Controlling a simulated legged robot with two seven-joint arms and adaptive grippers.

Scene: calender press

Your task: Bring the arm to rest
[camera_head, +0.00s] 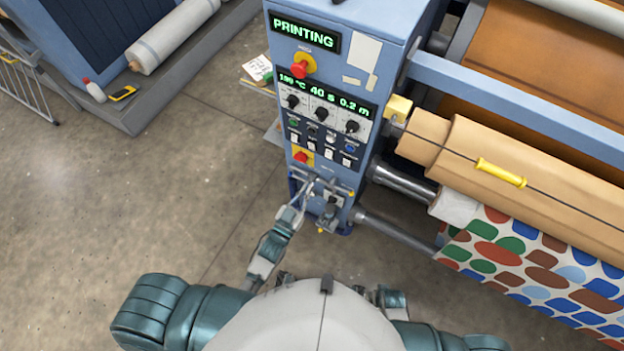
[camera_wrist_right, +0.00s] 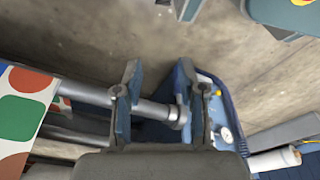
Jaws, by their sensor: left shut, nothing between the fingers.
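My left arm reaches up from the lower left in the head view. Its gripper (camera_head: 311,186) is shut and empty, in front of the lower part of the blue control cabinet (camera_head: 345,20). I cannot tell whether it touches the cabinet. In the right wrist view my right gripper (camera_wrist_right: 163,95) is open, its two fingers wide apart. A grey metal shaft (camera_wrist_right: 155,110) lies beyond and between these fingers. The right gripper does not show clearly in the head view.
The cabinet's display (camera_head: 305,32) reads PRINTING, above knobs and buttons. Rollers with brown paper (camera_head: 540,185) and patterned fabric (camera_head: 530,262) stand at right. A low platform (camera_head: 150,105) with a white roll (camera_head: 172,38) is at upper left. The concrete floor (camera_head: 100,210) at left is clear.

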